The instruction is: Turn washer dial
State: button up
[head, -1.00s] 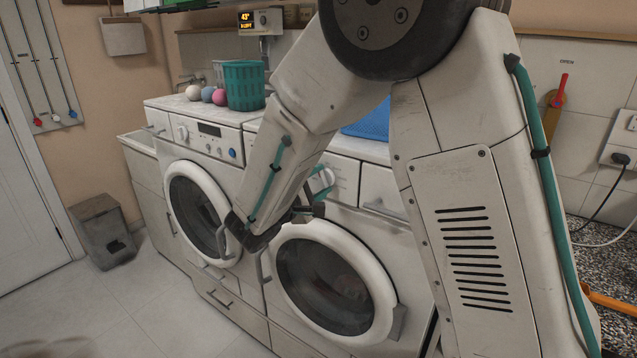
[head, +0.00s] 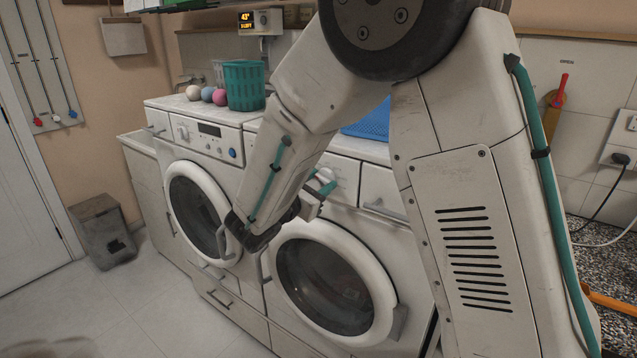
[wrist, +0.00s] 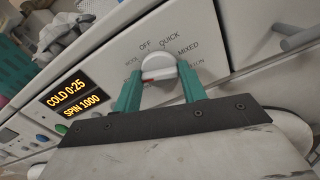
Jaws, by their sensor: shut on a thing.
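The washer dial (wrist: 158,66) is a round white knob on the front panel of the right washer (head: 388,258). It carries a red mark at its lower left in the wrist view. Labels OFF, QUICK and MIXED stand around its top; other labels are partly covered. My gripper (wrist: 160,84) has its two teal fingers on either side of the dial and is shut on it. In the head view my gripper (head: 324,182) is at the panel above the round door, partly hidden by my own arm. The display (wrist: 72,103) reads COLD 0:25 and SPIN 1000.
A teal basket (head: 244,86) and several coloured balls (head: 207,94) sit on top. A drawer handle (head: 384,209) sticks out right of the dial.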

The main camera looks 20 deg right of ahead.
jog(key=shift+n, duration=0.7)
jog(key=o, duration=1)
jog(key=shift+c, duration=0.2)
jog(key=shift+a, duration=0.1)
jog(key=v, duration=0.7)
jog(key=shift+s+a, duration=0.25)
jog(key=shift+s, duration=0.05)
jog(key=shift+f, duration=0.15)
